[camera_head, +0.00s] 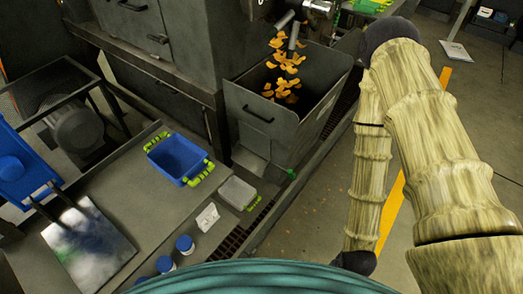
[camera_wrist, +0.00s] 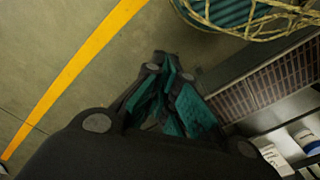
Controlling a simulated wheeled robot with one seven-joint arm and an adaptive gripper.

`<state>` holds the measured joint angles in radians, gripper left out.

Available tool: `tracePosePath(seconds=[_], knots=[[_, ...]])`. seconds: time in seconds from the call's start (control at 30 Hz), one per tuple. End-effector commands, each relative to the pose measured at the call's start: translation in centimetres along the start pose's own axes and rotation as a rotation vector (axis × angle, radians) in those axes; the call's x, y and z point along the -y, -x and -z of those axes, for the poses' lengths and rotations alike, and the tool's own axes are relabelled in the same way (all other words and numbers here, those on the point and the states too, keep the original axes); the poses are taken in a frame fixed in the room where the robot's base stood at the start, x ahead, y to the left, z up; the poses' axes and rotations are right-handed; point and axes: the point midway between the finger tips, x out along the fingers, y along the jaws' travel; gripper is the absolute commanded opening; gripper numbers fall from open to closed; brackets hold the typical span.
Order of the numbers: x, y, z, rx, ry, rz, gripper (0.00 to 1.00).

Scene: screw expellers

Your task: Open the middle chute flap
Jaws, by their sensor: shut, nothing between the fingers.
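A dark grey machine (camera_head: 185,40) stands at the top of the head view, with small handled panels (camera_head: 157,38) on its front. A grey bin (camera_head: 262,128) with a dark handle sits at its right, and orange flakes (camera_head: 287,70) fall into it from short spouts. I cannot tell which panel is the middle chute flap. My gripper (camera_wrist: 160,65) shows in the wrist view with its teal-padded fingers together and empty, above bare floor. No flap shows in the wrist view. My gripper is not visible in the head view, where my arm hangs at the right.
A bench at the left holds a blue tub (camera_head: 178,160), a grey lidded box (camera_head: 238,192), a white card (camera_head: 207,216) and blue-capped jars (camera_head: 185,244). A floor grate (camera_wrist: 270,85) runs beside it. Open floor with a yellow line (camera_wrist: 75,70) lies at the right in the head view.

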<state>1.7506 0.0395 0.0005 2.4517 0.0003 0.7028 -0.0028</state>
Motion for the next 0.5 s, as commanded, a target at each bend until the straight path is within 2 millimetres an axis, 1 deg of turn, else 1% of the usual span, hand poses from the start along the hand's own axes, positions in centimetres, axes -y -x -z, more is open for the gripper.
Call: tracePosePath(seconds=[0.07,0.17,0.27,0.33,0.5], knots=[[0.2,-0.6,0.6,-0.015,0.016,0.002,0.00],[0.9,-1.9,2.3,-0.060,0.063,0.006,0.00],[2.1,-3.5,4.9,-0.135,0.146,0.010,0.00],[3.1,-4.5,7.2,-0.199,0.219,0.008,0.00],[5.7,-6.2,12.7,-0.359,0.395,-0.015,0.00]])
